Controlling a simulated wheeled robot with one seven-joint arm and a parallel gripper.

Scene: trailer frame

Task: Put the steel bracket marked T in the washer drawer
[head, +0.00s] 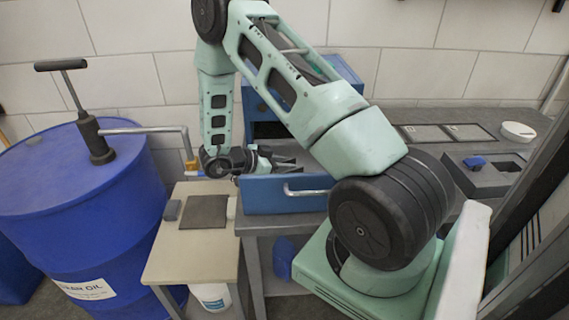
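A blue drawer (262,196) with a metal bar handle is pulled out of the blue cabinet (262,104) on the bench. My gripper (290,164) is at the drawer's left part, just above its front wall, with its dark fingers pointing right. The view is too small to tell whether the fingers are apart or hold anything. I cannot make out a steel bracket marked T. My own arm and the drawer's front wall hide most of the drawer's inside.
A blue drum (75,200) with a hand pump (97,140) stands left. A small table (190,255) holds a dark mat (204,212) and a grey block (173,210). On the bench at right are framed panels (425,134), a white bowl (518,131) and a grey holder (485,182) with a blue piece.

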